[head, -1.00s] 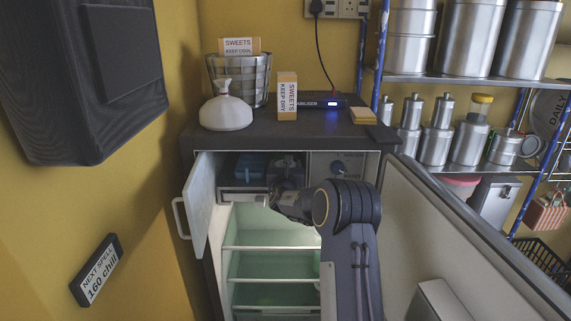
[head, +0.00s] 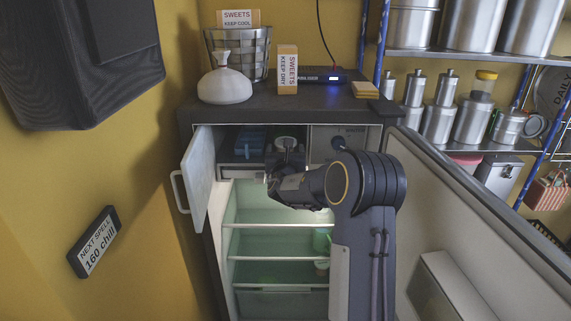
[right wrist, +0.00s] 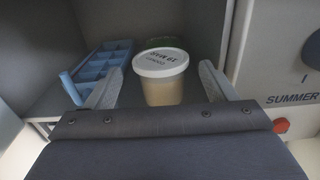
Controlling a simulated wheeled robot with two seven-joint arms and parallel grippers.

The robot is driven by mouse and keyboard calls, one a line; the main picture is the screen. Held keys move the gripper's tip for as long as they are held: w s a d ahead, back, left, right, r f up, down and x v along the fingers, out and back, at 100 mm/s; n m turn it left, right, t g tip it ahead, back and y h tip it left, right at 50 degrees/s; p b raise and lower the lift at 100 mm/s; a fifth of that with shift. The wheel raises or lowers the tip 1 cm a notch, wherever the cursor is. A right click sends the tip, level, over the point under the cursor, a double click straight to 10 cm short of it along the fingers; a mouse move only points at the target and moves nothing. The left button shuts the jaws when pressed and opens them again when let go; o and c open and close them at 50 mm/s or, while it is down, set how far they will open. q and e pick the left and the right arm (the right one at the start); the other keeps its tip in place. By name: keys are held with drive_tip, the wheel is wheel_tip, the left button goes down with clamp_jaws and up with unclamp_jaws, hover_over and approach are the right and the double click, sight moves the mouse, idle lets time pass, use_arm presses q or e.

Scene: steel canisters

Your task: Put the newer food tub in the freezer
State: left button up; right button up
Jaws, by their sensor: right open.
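A food tub (right wrist: 164,90) with a white lid and handwriting on it stands upright in the freezer compartment; its lid shows in the head view (head: 287,143). My right gripper (right wrist: 160,84) is open, one finger on each side of the tub, with gaps visible between fingers and tub. In the head view my right gripper (head: 287,160) is at the mouth of the freezer compartment (head: 228,148), whose small door (head: 201,180) stands open to the left. My left gripper is not in view.
A blue ice tray (right wrist: 103,62) lies left of the tub, and something green (right wrist: 163,43) is behind it. A dial panel (right wrist: 290,75) is to the right. The big fridge door (head: 470,240) is open on the right.

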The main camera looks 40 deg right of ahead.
drive_tip(key=s+a+f+m+g+y+b, duration=0.15)
drive_tip(key=s+a+m+g, duration=0.25)
drive_tip(key=s+m, duration=0.65)
drive_tip(key=s+a+f+m+g+y, duration=0.1)
drive_tip(key=s+a+f+m+g, duration=0.2)
drive_tip(key=s+m, duration=0.7)
drive_tip(key=s+a+f+m+y, duration=0.1)
drive_tip(key=s+a+m+y, duration=0.2)
drive_tip(key=s+a, duration=0.3)
drive_tip(key=s+a+f+m+y, duration=0.2)
drive_tip(key=s+a+y, duration=0.3)
drive_tip(key=a, duration=0.7)
drive_tip(key=s+a+f+m+g+y, duration=0.1)
drive_tip(key=s+a+f+m+y, duration=0.1)
drive_tip(key=s+a+m+y, duration=0.2)
drive_tip(key=s+a+y, duration=0.1)
drive_tip(key=s+a, duration=0.2)
drive_tip(key=a, duration=0.2)
drive_tip(key=shift+s, duration=0.15)
drive_tip(key=shift+d, duration=0.1)
